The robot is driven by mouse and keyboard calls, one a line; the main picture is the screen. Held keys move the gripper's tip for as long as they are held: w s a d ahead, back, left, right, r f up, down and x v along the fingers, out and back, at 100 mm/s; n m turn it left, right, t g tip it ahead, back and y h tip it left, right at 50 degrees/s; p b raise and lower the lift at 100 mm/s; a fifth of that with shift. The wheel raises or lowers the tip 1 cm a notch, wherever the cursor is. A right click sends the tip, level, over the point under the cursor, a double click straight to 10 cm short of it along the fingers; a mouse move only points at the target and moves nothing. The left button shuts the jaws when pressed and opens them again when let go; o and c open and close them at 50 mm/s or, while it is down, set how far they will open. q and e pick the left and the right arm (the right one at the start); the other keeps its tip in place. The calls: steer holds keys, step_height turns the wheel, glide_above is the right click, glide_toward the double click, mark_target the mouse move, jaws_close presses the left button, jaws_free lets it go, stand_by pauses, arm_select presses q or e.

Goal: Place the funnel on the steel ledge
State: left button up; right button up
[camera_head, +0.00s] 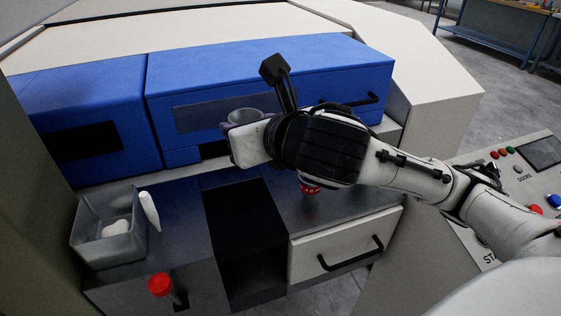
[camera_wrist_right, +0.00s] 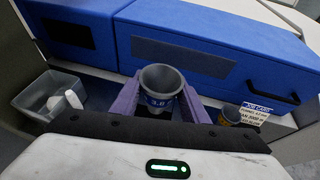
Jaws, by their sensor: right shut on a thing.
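A grey, round, open-topped funnel (camera_wrist_right: 160,82) with a blue band marked "3.8" is between the purple fingers of my right gripper (camera_wrist_right: 158,102) in the right wrist view. The fingers are shut on it, and it is upright. In the head view the grey rim of the funnel (camera_head: 246,115) shows behind my right gripper (camera_head: 238,126). Its lower part is hidden. The grey steel ledge (camera_head: 180,212) runs in front of the blue machine covers. My right gripper is over its back part. I cannot tell the gap beneath the funnel. My left gripper is not in view.
A grey bin (camera_head: 100,251) with white pieces stands at left. A red-topped item (camera_head: 160,284) is at the front, and another red item (camera_head: 310,189) is below my arm. A dark recess (camera_head: 245,225) splits the surface. A job card (camera_wrist_right: 255,112) stands right of the funnel.

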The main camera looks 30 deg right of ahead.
steer(key=w+d+f+m+g+h, duration=0.2)
steer(key=w+d+m+g+h, duration=0.2)
steer(key=w+d+m+h, duration=0.6)
steer(key=d+f+g, duration=0.1)
steer(key=f, duration=0.3)
steer(key=d+f+m+g+h, duration=0.1)
steer(key=f, duration=0.4)
steer(key=d+f+m+g, duration=0.1)
steer(key=f, duration=0.4)
steer(key=shift+w+d+f+g, duration=0.15)
steer(key=shift+w+g, duration=0.05)
steer(key=shift+g, duration=0.1)
steer(key=o, duration=1.2)
steer(key=shift+f, duration=0.15)
steer(key=shift+c, duration=0.2)
